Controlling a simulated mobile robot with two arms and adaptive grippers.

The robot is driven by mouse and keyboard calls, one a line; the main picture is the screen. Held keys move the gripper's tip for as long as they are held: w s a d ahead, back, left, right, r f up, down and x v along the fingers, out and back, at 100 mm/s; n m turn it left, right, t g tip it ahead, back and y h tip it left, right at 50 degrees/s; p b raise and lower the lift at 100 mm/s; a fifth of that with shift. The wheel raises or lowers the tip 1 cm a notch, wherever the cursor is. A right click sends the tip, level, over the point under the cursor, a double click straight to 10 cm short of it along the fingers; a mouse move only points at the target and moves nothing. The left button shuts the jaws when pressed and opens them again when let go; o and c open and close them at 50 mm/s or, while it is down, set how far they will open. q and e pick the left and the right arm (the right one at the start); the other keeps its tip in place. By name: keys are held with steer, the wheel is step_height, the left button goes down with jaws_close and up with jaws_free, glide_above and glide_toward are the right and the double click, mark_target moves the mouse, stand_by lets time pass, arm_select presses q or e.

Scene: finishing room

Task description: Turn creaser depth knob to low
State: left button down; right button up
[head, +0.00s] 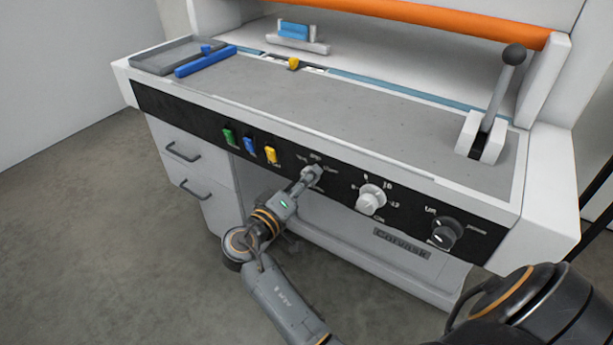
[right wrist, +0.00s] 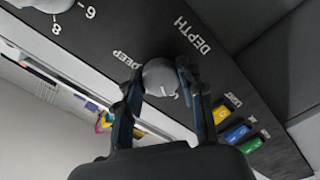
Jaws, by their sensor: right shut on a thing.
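The depth knob (head: 313,171) is a grey round knob on the black front panel of the creaser. My right gripper (head: 307,178) reaches it from the front and is shut on it. In the right wrist view the knob (right wrist: 160,77) sits between the two fingers of the gripper (right wrist: 158,84), below the words DEPTH and DEEP. A small light mark shows on the knob, but I cannot tell its exact setting. The fingers hide part of the knob and its labels. My left gripper is not in view.
A numbered light knob (head: 371,198) and a dark knob (head: 446,232) lie to the right. Green (head: 229,137), blue (head: 249,145) and yellow (head: 271,155) buttons lie to the left. A lever (head: 502,88) stands on the worktop's right end. A grey tray (head: 165,55) lies at the far left.

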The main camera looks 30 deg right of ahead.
steer(key=shift+r, duration=0.1)
stand_by(0.3)
steer(key=o, duration=1.2)
steer(key=shift+w, duration=0.1)
steer(key=shift+c, duration=0.2)
